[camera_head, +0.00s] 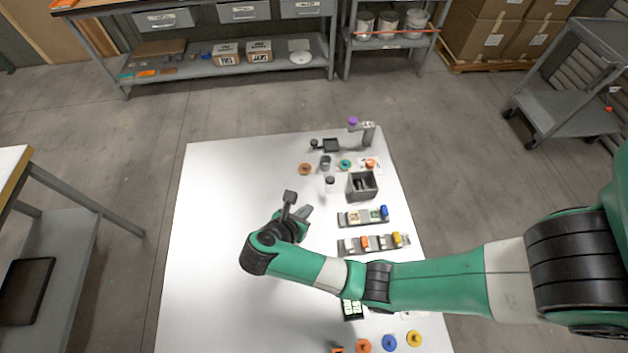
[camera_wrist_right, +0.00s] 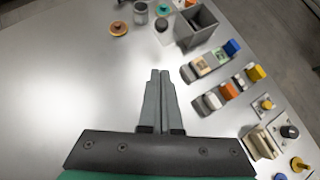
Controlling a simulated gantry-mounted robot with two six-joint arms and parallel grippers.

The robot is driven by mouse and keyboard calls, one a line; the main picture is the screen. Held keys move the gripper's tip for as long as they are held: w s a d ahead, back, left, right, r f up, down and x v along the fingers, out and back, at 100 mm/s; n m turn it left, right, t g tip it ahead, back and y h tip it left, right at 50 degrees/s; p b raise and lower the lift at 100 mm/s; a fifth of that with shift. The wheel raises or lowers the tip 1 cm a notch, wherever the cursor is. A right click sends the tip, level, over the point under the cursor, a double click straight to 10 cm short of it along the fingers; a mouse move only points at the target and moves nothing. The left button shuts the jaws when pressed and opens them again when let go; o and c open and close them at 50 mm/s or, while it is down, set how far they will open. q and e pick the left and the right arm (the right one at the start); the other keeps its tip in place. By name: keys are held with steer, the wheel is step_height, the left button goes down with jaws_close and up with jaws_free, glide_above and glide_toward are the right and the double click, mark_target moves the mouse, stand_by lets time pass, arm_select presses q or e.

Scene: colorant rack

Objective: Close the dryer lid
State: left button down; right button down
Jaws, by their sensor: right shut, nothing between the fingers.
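My right gripper (camera_head: 300,212) is over the middle of the white table, left of the racks. In the right wrist view its two fingers (camera_wrist_right: 159,80) are together, with nothing between them. I cannot clearly tell which thing is the dryer or its lid. An open grey box (camera_head: 361,187) stands beyond the gripper, apart from it; it also shows in the right wrist view (camera_wrist_right: 195,27). A light-coloured unit (camera_wrist_right: 264,142) shows at the lower right of the wrist view. My right arm hides part of the table in the head view. My left gripper is out of view.
Two racks of coloured blocks (camera_head: 362,217) (camera_head: 372,244) lie right of the gripper. Coloured round pieces (camera_head: 389,343) are at the near edge. A stand with a purple top (camera_head: 352,121) is at the far end. The white table's left half (camera_head: 210,230) is clear.

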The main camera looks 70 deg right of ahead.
steer(key=b, duration=0.4)
glide_toward(328, 185)
steer(key=x, duration=0.5)
steer(key=shift+a+f, duration=0.3)
steer(key=shift+f, duration=0.15)
steer(key=shift+d, duration=0.65)
